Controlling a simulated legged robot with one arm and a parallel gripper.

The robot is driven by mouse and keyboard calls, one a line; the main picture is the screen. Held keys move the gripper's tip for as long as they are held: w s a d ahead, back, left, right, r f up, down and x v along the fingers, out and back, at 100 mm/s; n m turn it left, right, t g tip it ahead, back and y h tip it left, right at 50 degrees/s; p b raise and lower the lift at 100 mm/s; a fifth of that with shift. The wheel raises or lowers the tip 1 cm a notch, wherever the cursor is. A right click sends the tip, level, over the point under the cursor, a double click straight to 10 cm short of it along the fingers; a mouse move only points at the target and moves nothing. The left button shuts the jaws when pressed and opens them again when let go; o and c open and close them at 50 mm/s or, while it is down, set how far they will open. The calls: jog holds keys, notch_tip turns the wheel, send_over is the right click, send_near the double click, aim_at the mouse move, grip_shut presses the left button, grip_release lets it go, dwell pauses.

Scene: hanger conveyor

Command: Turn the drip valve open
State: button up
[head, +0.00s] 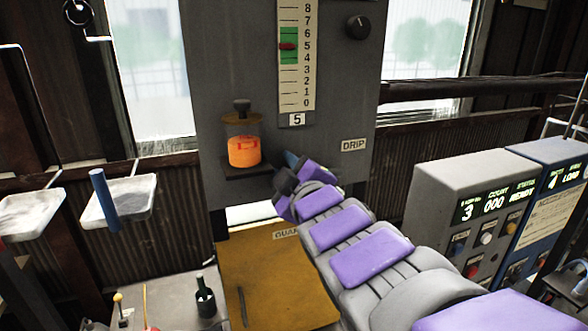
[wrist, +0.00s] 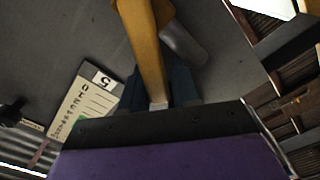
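The grey panel (head: 228,85) bears a DRIP label (head: 353,145), just up and right of my gripper (head: 290,165). No valve handle shows clearly in the head view; my gripper and arm cover that part of the panel. In the wrist view, a yellow lever (wrist: 143,45) runs from the top down between the dark fingers of my gripper (wrist: 158,92). A silver cylinder (wrist: 183,45) sits beside the lever. The fingers lie close on both sides of the lever, but I cannot tell whether they press on it.
An oil cup (head: 243,150) with orange liquid stands on a small shelf left of my gripper. A scale (head: 297,50) with a red pointer and a black knob (head: 359,26) are above. A yellow plate (head: 270,285) lies below. A control box (head: 470,210) stands at right.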

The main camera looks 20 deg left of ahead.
jog(key=shift+o, duration=0.9)
jog(key=shift+f, duration=0.1)
jog(key=shift+f, duration=0.1)
jog(key=shift+d+m, duration=0.1)
jog(key=shift+m, duration=0.2)
